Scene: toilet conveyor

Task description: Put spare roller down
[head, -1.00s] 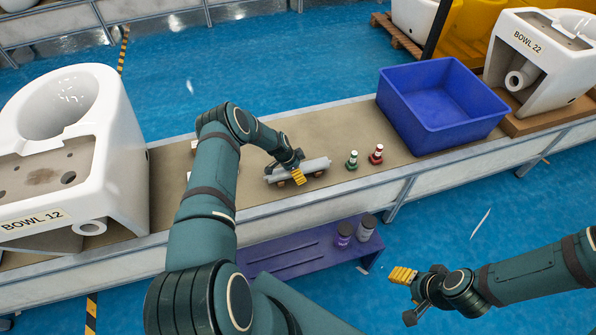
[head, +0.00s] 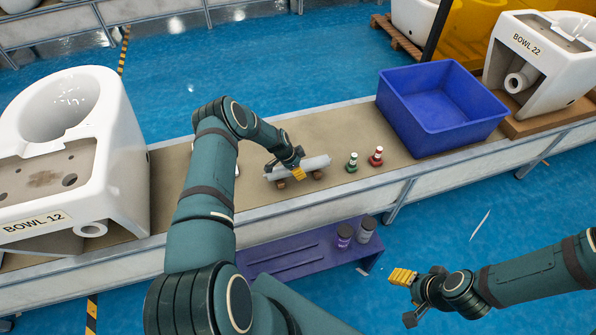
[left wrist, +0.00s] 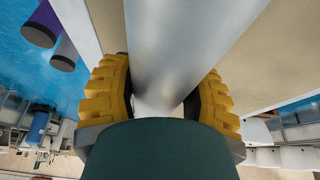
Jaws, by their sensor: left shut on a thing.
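The spare roller (head: 315,163) is a grey cylinder lying level just above or on small brown blocks (head: 317,175) on the conveyor belt. I cannot tell whether it touches them. My left gripper (head: 298,173) is shut on the roller near its middle. In the left wrist view, the yellow fingers sit on both sides of the grey roller (left wrist: 165,50). My right gripper (head: 403,277) hangs over the blue floor, away from the belt; its finger opening is unclear.
A green-and-white bottle (head: 352,162) and a red-and-white bottle (head: 376,156) stand right of the roller. Beyond them is a blue bin (head: 440,125). BOWL 12 (head: 110,180) is at left. A purple bench (head: 290,256) with two jars stands in front. Belt right of the bottles is partly clear.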

